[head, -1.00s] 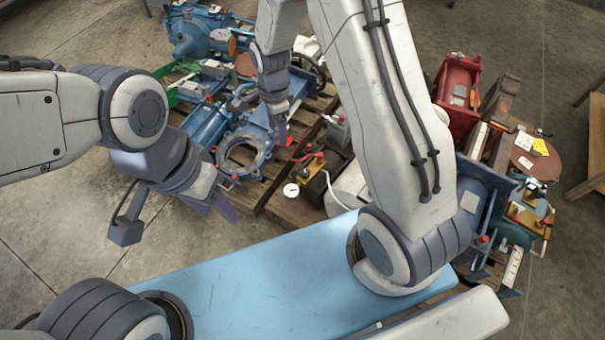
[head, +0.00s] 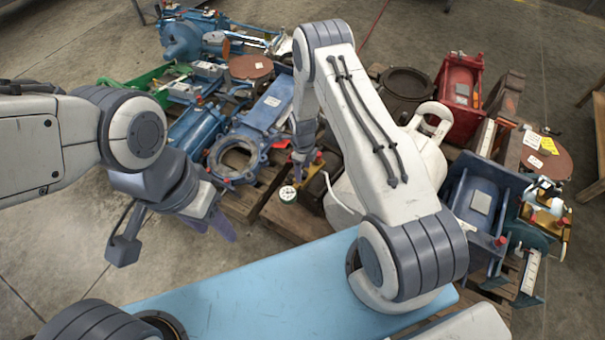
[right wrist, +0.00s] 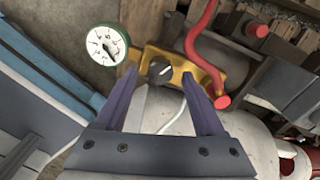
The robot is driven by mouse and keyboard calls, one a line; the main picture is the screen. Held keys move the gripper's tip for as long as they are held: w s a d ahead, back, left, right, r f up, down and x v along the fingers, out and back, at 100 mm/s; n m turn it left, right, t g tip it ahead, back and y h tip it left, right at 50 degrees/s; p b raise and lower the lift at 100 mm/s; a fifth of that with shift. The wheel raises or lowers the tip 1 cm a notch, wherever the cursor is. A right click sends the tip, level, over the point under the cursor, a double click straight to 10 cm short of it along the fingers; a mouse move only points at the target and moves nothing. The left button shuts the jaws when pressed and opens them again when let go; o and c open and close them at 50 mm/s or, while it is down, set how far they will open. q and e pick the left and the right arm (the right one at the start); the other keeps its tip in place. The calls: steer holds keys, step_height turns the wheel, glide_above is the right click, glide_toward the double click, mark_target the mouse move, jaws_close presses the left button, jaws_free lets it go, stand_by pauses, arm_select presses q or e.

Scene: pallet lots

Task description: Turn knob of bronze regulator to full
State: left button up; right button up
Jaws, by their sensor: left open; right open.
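The bronze regulator (right wrist: 213,70) shows in the right wrist view as a gold body with a dark round knob (right wrist: 160,71) and a white-faced gauge (right wrist: 104,45) on its left. In the head view, the gauge (head: 288,194) shows beside the regulator (head: 314,172), which is partly hidden by my right gripper. My right gripper (right wrist: 160,76) is open, its two purple fingers on either side of the knob in the picture. I cannot tell whether they touch it or what setting the knob has. My left gripper (head: 217,226) is open and empty, left of the pallets.
A red hose (right wrist: 201,40) arches beside the knob. A white tank (head: 345,200) stands right of the regulator. Blue machine parts (head: 232,155) lie to the left, and a red housing (head: 460,92) stands at the back right. The floor at left is clear.

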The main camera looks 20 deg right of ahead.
steer(key=shift+f, duration=0.85)
jaws_close()
steer(key=shift+a, duration=0.15)
